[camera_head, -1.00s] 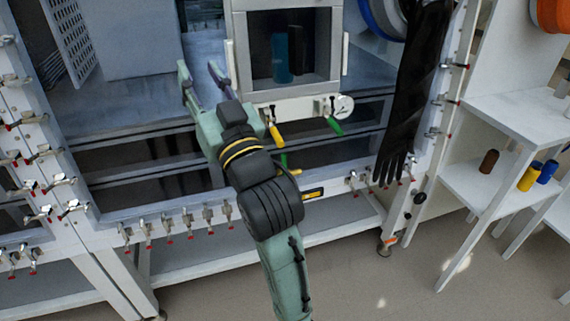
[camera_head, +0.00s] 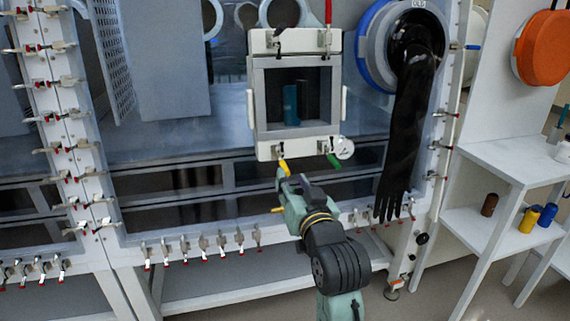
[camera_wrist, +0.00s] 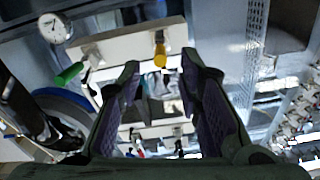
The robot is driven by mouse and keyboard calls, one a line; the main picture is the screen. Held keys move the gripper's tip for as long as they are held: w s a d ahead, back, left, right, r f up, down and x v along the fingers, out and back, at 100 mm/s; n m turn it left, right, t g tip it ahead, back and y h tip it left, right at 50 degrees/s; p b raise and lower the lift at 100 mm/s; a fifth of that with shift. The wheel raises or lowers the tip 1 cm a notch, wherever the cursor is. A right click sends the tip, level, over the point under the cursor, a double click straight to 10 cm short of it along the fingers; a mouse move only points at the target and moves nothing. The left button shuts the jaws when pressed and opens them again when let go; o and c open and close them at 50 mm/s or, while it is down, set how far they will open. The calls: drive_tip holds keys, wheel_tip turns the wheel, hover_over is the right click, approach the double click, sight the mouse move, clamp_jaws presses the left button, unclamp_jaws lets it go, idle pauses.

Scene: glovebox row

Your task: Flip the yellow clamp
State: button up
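The yellow clamp (camera_head: 283,166) hangs at the lower left edge of the small framed chamber door (camera_head: 263,100), its yellow handle pointing down. My gripper (camera_head: 292,180) is open just below the clamp in the head view. In the wrist view the clamp handle (camera_wrist: 160,56) shows ahead, between and a little beyond the two open fingertips (camera_wrist: 161,68). Nothing is between the fingers, and no contact is visible.
A green clamp (camera_head: 334,161) hangs to the right on the same frame, beside a round gauge (camera_head: 344,148). A long black glove (camera_head: 408,140) hangs farther right. Silver toggle clamps (camera_head: 203,243) line the lower rail. A white shelf (camera_head: 478,233) stands at right.

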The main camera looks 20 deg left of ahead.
sight(285, 166)
drive_tip(key=p+x, duration=0.1)
drive_tip(key=x, duration=0.5)
drive_tip(key=shift+w+a+f, duration=0.1)
drive_tip(key=shift+w+a, duration=0.1)
drive_tip(key=shift+w, duration=0.05)
clamp_jaws()
idle(0.6)
